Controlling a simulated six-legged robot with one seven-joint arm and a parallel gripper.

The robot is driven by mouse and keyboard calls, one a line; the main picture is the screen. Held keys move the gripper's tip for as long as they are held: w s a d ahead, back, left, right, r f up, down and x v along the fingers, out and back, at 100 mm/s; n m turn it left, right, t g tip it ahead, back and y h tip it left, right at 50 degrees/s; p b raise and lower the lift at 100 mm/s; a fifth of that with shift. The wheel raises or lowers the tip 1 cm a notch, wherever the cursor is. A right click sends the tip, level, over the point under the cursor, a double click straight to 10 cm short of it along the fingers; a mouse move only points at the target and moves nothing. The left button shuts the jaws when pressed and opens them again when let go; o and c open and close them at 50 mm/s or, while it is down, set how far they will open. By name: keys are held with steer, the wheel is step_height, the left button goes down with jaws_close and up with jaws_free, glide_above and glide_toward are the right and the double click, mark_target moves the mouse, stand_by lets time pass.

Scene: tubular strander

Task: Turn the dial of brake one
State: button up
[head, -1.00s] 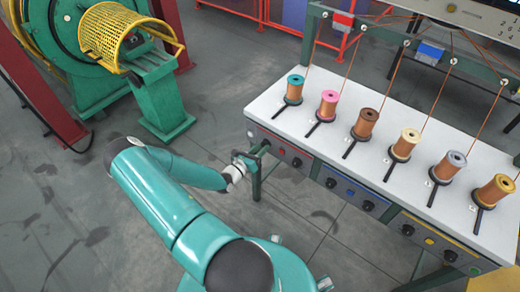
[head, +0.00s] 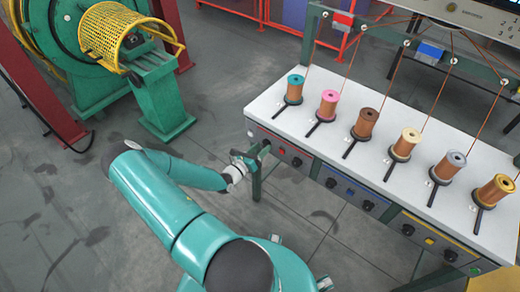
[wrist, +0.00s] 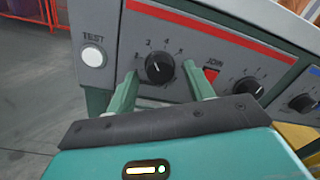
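A black round dial (wrist: 160,67) with a white pointer line and numbers around it sits on the grey panel under a red stripe. In the wrist view my gripper (wrist: 160,71) is open, with one finger to each side of this dial. Gaps show between the dial and both fingers; I cannot tell how far the tips are from the panel. In the head view my gripper (head: 248,159) is at the left end of the bench's front panel. No label naming brake one is readable.
A white TEST button (wrist: 93,57) is left of the dial. A red JOIN button (wrist: 211,76) and a second dial (wrist: 247,88) are to its right. Copper spools stand on the white bench top (head: 300,138). The green machine (head: 160,95) with a yellow basket is at the left.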

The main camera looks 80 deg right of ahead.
steer(key=v, duration=1.3)
steer(key=shift+w+a, duration=0.2)
steer(key=shift+a, duration=0.15)
